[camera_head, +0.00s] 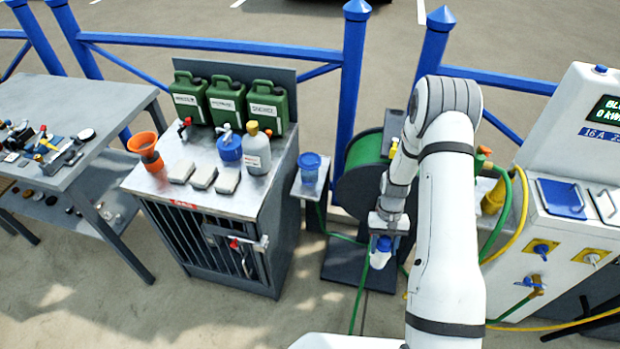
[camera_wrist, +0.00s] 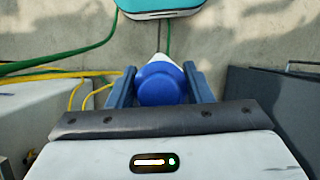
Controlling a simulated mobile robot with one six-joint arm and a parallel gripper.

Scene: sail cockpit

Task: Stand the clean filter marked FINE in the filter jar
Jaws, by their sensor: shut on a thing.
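My gripper (camera_head: 383,238) is shut on a white item with a blue round end (camera_head: 380,256), held in the air in front of the hose reel. In the wrist view its blue end (camera_wrist: 160,84) sits between the two fingers, with a little white behind it. I cannot read any FINE mark on it, so I cannot tell if it is the filter. A blue jar-like container (camera_head: 310,170) stands on a small side shelf (camera_head: 309,189), left of my gripper and apart from it. It may be the filter jar; its inside cannot be made out.
A metal cabinet (camera_head: 225,196) holds green cans (camera_head: 226,104), an orange funnel (camera_head: 146,150), pale blocks (camera_head: 203,177), a blue-topped container (camera_head: 229,148) and a grey bottle (camera_head: 257,155). A green hose reel (camera_head: 364,150) stands behind my arm. A service pedestal (camera_head: 565,190) is at right.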

